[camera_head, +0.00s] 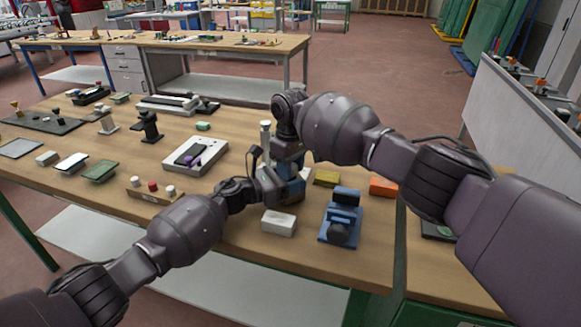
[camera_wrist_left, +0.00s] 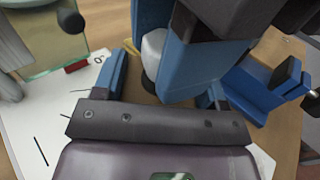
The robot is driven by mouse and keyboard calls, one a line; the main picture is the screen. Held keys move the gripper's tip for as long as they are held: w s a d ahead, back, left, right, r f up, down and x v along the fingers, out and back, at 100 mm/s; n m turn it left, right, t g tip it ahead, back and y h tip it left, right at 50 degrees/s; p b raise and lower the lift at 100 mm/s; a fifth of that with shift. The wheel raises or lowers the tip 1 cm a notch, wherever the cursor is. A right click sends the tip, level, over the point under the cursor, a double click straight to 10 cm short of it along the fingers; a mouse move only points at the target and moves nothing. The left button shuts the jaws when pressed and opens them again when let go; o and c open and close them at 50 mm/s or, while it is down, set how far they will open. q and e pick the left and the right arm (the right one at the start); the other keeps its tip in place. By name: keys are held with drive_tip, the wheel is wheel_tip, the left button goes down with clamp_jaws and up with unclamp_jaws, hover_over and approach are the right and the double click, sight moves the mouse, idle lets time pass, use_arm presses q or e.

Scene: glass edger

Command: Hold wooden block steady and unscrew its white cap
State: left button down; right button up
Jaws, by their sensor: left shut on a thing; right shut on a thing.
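My left gripper (camera_head: 268,178) reaches in from the left to the table's middle. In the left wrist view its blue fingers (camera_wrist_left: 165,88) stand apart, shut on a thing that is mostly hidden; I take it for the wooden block. My right gripper (camera_head: 290,182) comes down from above, right beside the left one. Its large blue fingers also show in the left wrist view (camera_wrist_left: 172,52), closed around a pale white piece (camera_wrist_left: 153,48) that looks like the white cap. A dark part lies below this piece. The head view hides the block and cap behind my grippers.
A white box (camera_head: 279,222) and a blue fixture (camera_head: 341,217) stand close by at the front. A wooden strip (camera_head: 154,193) with red and white knobs lies left. A white tray (camera_head: 196,156) is behind it. Yellow (camera_head: 326,177) and orange (camera_head: 382,186) blocks lie right.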

drive_tip(key=o, duration=0.9)
drive_tip(key=shift+a, duration=0.1)
drive_tip(key=shift+o, duration=0.6)
drive_tip(key=shift+s, duration=0.1)
drive_tip(key=shift+a, duration=0.1)
